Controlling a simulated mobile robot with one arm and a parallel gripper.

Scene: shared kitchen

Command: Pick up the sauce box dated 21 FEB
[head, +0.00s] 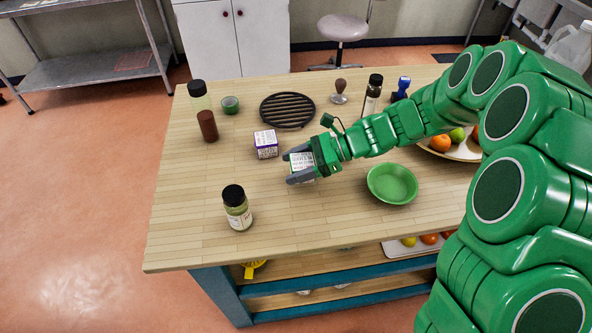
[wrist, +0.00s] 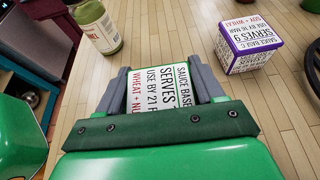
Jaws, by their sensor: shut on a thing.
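A white sauce box with a green edge (wrist: 160,86) is between the fingers of my gripper (wrist: 165,85) in the wrist view. Its label reads "SAUCE BASE", "SERVES", "USE BY 21 F" and "WHEAT + NU", with the rest cut off by the gripper. In the head view the same box (head: 301,160) shows between the grey fingers of my gripper (head: 292,166), over the wooden table. I cannot tell whether it touches the table. A second sauce box (wrist: 249,45), white with purple edges, stands apart; its date reads "16 MAR". It also shows in the head view (head: 266,144).
The wooden table (head: 180,225) also holds a dark-lidded jar (head: 238,210), a green bowl (head: 392,184), a black grate (head: 287,108), a brown bottle (head: 208,126) and a fruit plate (head: 457,152). The table's left front part is clear.

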